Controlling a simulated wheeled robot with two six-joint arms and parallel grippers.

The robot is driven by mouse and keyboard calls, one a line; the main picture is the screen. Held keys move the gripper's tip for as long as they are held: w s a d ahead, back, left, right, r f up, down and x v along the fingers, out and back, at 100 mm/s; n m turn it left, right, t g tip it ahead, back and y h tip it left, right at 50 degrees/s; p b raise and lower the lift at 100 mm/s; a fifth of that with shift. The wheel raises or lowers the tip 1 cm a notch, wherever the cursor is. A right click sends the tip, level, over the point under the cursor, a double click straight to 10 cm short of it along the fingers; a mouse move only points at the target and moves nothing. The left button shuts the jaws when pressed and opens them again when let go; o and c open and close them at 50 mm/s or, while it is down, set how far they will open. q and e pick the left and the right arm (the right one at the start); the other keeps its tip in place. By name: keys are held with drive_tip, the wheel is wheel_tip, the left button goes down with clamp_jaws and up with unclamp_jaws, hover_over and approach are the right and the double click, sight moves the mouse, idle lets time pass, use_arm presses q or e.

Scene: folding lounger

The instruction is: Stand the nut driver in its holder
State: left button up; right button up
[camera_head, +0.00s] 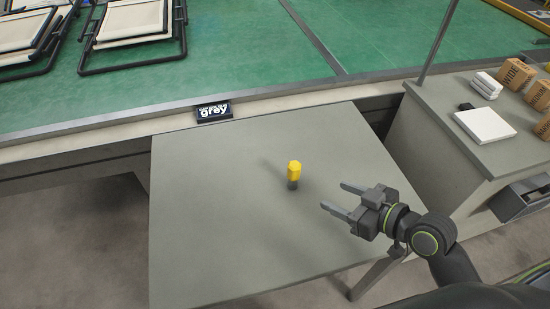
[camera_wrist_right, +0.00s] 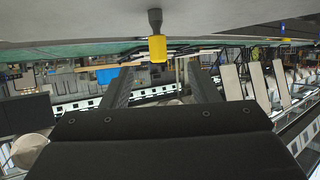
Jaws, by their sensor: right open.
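The nut driver's yellow handle (camera_head: 294,168) stands upright near the middle of the grey table. Below it is a short dark grey piece (camera_head: 292,185), which looks like the holder; I cannot tell where shaft and holder meet. In the right wrist view, which is upside down, the yellow handle (camera_wrist_right: 158,48) hangs below the dark piece (camera_wrist_right: 155,19). My right gripper (camera_head: 334,196) is open and empty, to the right of the driver and apart from it. In its wrist view the handle appears beyond and between the open fingers (camera_wrist_right: 158,70). My left gripper is not in view.
The grey table (camera_head: 220,250) is otherwise bare. A dark sign reading "grey" (camera_head: 213,112) sits at its back edge. A side bench (camera_head: 450,110) at right holds a white block (camera_head: 485,125) and several brown boxes (camera_head: 515,75). Folded loungers (camera_head: 130,25) lie on the green surface behind.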

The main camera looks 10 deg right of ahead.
approach(297, 177)
drive_tip(key=shift+x, duration=1.25)
drive_tip(key=x, duration=0.5)
drive_tip(key=shift+w+f+p, duration=0.15)
drive_tip(key=shift+p, duration=0.15)
drive_tip(key=shift+w+a+f, duration=0.15)
drive_tip(key=shift+w+a, duration=0.1)
drive_tip(key=shift+w, duration=0.15)
drive_tip(key=x, duration=0.4)
drive_tip(key=shift+w+d+p, duration=0.1)
drive_tip(key=shift+d+p, duration=0.05)
drive_tip(key=shift+p, duration=0.25)
drive_tip(key=shift+w+a+f, duration=0.1)
drive_tip(key=shift+w+a, duration=0.15)
drive_tip(key=shift+w, duration=0.1)
clamp_jaws()
wheel_tip(297, 177, up, 10)
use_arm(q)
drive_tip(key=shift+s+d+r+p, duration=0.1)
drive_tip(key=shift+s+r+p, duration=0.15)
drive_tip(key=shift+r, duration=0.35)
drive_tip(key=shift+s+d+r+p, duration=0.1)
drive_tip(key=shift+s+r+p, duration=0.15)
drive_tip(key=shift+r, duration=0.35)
use_arm(e)
drive_tip(key=s+a+v, duration=0.1)
drive_tip(key=v, duration=1.2)
drive_tip(key=shift+s+m+h, duration=0.2)
drive_tip(key=shift+m+h, duration=0.1)
